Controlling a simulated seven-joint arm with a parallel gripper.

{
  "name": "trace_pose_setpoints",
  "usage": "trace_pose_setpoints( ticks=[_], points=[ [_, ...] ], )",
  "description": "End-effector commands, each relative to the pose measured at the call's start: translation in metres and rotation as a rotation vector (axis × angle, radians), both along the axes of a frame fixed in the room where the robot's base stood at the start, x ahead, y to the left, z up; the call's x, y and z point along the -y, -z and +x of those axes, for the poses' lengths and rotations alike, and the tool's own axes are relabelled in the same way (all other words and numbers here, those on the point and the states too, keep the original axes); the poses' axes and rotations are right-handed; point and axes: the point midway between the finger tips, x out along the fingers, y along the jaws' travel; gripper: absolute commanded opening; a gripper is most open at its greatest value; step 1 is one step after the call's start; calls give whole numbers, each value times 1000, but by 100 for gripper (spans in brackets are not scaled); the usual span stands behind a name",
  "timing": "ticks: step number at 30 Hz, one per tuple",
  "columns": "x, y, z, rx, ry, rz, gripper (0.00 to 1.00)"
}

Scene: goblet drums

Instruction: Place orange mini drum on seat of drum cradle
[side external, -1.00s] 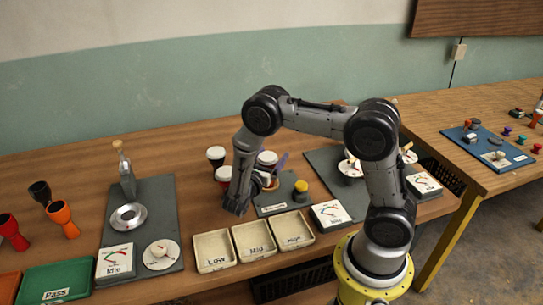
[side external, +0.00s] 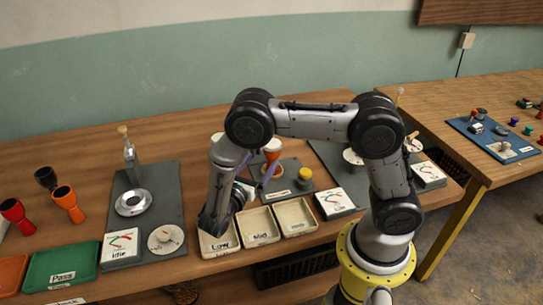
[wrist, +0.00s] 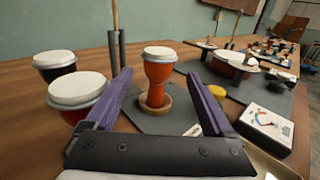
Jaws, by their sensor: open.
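The orange mini drum (wrist: 158,72), with a white head, stands upright in the wrist view. Its foot is in the wooden ring seat of the drum cradle (wrist: 143,105), on a dark grey board. The drum also shows in the side view (side external: 272,157), partly behind my arm. My gripper (wrist: 158,78) is open, its two purple fingers apart and pointing to either side of the drum in the wrist view. No contact with the drum is visible. My gripper also shows in the side view (side external: 256,170), on the near side of the drum.
Two white-headed drums (wrist: 55,64) (wrist: 77,90) stand close on the left. A yellow button (side external: 305,174) and a dial box (side external: 334,203) are to the right. Three cream trays (side external: 260,226) lie nearer the camera. Headless goblets (side external: 68,202) stand far left.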

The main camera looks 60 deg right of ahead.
Motion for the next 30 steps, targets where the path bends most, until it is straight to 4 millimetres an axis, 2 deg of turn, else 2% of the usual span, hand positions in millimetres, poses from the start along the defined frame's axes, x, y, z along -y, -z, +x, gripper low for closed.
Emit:
trace_pose_setpoints(
  ticks=[5, 9, 13, 17, 21, 24, 30],
  points=[
    [4, -26, -12, 100, 103, 110, 87],
    [9, -67, -45, 302, 299, 334, 87],
    [2, -98, -83, 529, 481, 578, 87],
    [-16, -123, -119, 772, 639, 827, 87],
    [-43, -145, -150, 1045, 780, 1101, 87],
    [-63, -159, -167, 1226, 857, 1285, 87],
    [-90, -179, -184, 1466, 940, 1537, 87]
  ],
)
